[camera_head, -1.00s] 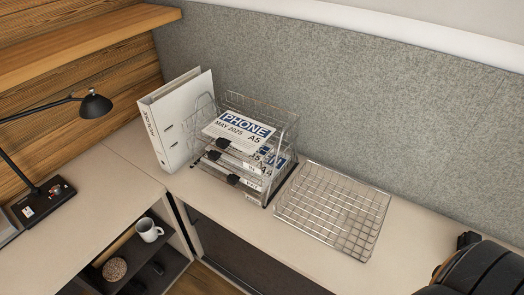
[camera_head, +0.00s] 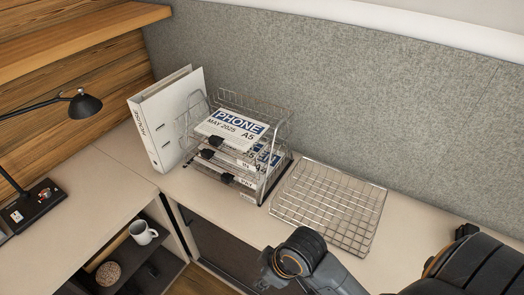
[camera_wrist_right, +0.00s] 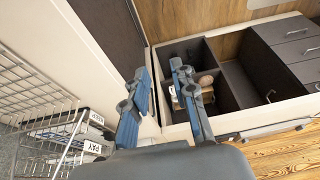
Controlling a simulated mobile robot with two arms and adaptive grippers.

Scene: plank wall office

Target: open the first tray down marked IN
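A wire tray stack (camera_head: 284,131) stands on the desk against the grey partition. Below are trays with black pulls, an upper one (camera_head: 207,154) and a lower one (camera_head: 227,178), and small white labels. The upper label (camera_head: 244,164) is too small to read surely. My right gripper (camera_wrist_right: 160,80) is open and empty, apart from the stack.
A white binder (camera_head: 160,125) stands left of the stack. An empty wire tray (camera_head: 325,205) lies flat to its right. A lamp (camera_head: 84,105) is on the left desk. A shelf unit with a mug (camera_head: 142,232) is below.

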